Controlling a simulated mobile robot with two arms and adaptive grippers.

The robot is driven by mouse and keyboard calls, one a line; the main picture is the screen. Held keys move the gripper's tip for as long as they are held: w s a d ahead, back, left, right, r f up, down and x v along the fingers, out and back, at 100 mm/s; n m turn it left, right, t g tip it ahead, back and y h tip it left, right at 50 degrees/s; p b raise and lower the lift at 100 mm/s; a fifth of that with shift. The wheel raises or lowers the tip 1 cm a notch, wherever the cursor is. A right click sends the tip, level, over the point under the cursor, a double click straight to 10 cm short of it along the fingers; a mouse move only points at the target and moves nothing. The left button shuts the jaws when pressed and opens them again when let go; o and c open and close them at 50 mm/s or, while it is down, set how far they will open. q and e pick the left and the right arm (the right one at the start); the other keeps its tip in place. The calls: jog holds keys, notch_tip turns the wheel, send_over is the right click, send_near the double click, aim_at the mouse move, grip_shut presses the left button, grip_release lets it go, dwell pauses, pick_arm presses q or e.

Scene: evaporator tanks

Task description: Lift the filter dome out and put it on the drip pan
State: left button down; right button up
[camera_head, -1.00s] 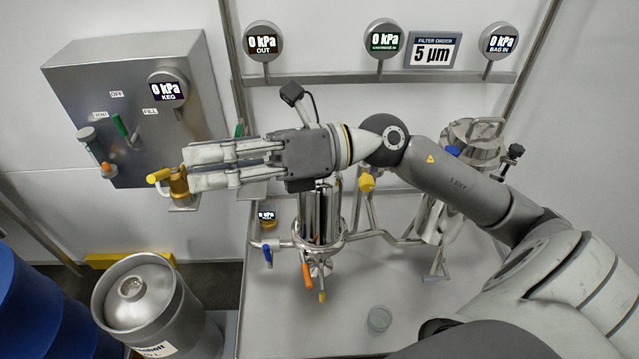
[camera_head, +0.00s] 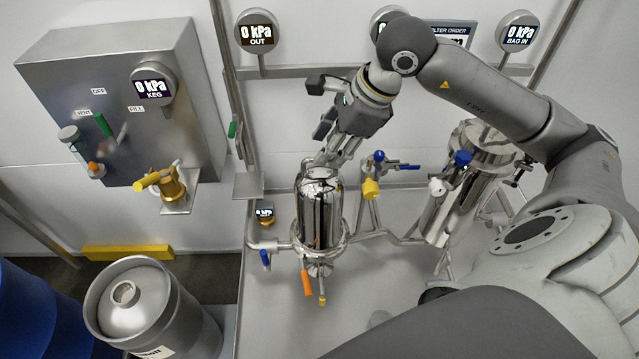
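The filter dome (camera_head: 318,214) is a shiny, upright metal cylinder. It sits on the clamped pipe fitting (camera_head: 322,248) in the middle of the camera_head view. My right gripper (camera_head: 328,160) points down at the top of the dome, its fingers close to or touching the top. The fingertips overlap the dome's top, so I cannot tell whether they grip it. I cannot single out a drip pan for certain; a flat grey metal surface (camera_head: 285,325) lies below the piping. My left gripper is not in view.
Pipes with an orange handle (camera_head: 307,283), a blue handle (camera_head: 265,259) and a yellow knob (camera_head: 370,188) surround the dome. A second metal housing (camera_head: 452,205) stands to the right. A keg (camera_head: 150,310) stands at the lower left. The grey surface's front is clear.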

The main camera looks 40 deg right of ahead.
aim_at(320, 191)
jog(key=shift+x, duration=0.8)
jog(key=x, duration=0.1)
jog(key=p+x, duration=0.2)
jog(key=x, duration=0.1)
jog(key=shift+w+d, duration=0.2)
jog(key=shift+d, duration=0.1)
jog(key=shift+w+a+f, duration=0.1)
jog(key=shift+w+f, duration=0.1)
jog(key=shift+f, duration=0.3)
grip_shut()
jog(key=shift+r, duration=0.15)
